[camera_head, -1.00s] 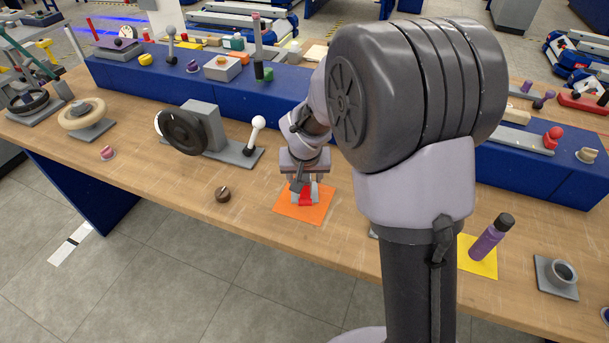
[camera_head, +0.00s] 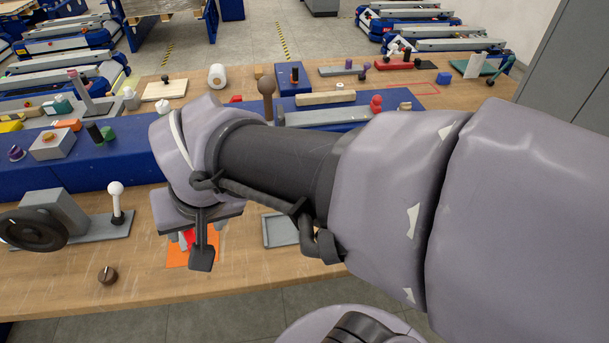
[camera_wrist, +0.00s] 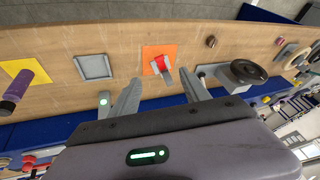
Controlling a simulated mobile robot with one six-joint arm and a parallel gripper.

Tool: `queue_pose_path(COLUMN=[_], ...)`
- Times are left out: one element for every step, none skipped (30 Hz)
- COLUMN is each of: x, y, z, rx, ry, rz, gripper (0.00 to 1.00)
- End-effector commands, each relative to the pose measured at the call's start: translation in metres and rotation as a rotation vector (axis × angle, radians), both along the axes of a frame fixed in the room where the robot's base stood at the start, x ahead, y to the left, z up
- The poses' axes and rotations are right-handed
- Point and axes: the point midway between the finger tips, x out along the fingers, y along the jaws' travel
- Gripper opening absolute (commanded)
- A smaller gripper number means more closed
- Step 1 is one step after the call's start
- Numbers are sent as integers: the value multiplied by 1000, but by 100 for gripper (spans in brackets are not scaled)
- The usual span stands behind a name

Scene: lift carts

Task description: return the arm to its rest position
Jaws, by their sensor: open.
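My arm reaches across the head view from the right, with its wrist over the wooden workbench. My gripper (camera_wrist: 161,75) is open in the wrist view, its two fingers spread with nothing between them. A small red and white object (camera_wrist: 161,64) lies on the orange mat (camera_wrist: 150,51), beyond the fingertips and apart from them. In the head view the wrist partly hides the orange mat (camera_head: 178,258) and the red object (camera_head: 184,240); the fingertips are hard to make out there.
The wooden workbench (camera_head: 150,280) has a blue raised shelf (camera_head: 85,170) behind. A white-knobbed lever (camera_head: 117,200) and black handwheel (camera_head: 35,228) stand left. A brown knob (camera_head: 107,275) sits in front. A grey square tray (camera_wrist: 95,67) and purple bottle (camera_wrist: 14,92) on yellow are nearby.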

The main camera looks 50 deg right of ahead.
Motion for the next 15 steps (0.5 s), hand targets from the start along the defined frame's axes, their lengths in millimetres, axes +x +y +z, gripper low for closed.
queue_pose_path(x=[-26, -40, -56, -65, -72, -78, -81, -83, -83, -83, -83, -83, -83, -83, -82], y=[5, 9, 14, 16, 19, 21, 23, 23, 24, 24, 24, 24, 24, 24, 23], z=[6, 8, 9, 8, 8, 8, 7, 7, 7, 7, 7, 7, 7, 6, 6], rx=[35, 57, 82, 97, 109, 120, 124, 128, 130, 130, 130, 129, 129, 129, 128], ry=[-23, -32, -44, -49, -54, -58, -61, -61, -61, -61, -61, -60, -60, -60, -61], rz=[-4, -3, 0, 1, 4, 6, 7, 8, 9, 9, 9, 8, 8, 8, 9], gripper=[54, 54, 54, 54, 54, 54, 54, 54, 54, 54, 54, 54, 54, 54, 54])
